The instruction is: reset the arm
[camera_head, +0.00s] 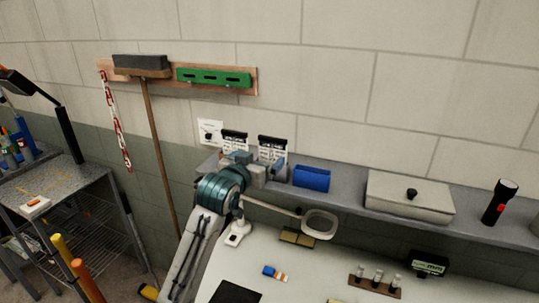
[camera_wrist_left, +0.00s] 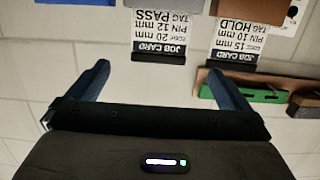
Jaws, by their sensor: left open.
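My left arm rises from the bottom of the head view, and my left gripper (camera_head: 262,168) is at the shelf, in front of the job cards on the wall. In the left wrist view my left gripper (camera_wrist_left: 158,78) shows two blue fingers spread wide with nothing between them; it is open and empty. The picture there is upside down. Two job cards, one with PASS (camera_wrist_left: 160,30) and one with HOLD (camera_wrist_left: 240,35), hang beyond the fingers. My right arm and gripper are not in view.
The grey shelf (camera_head: 350,203) holds a blue bin (camera_head: 311,178), a lidded box (camera_head: 409,195) and a flashlight (camera_head: 499,202). A magnifier lamp (camera_head: 319,224) stands over the white table (camera_head: 340,262) close to my arm. A broom (camera_head: 152,120) and green level (camera_head: 213,77) hang on the wall.

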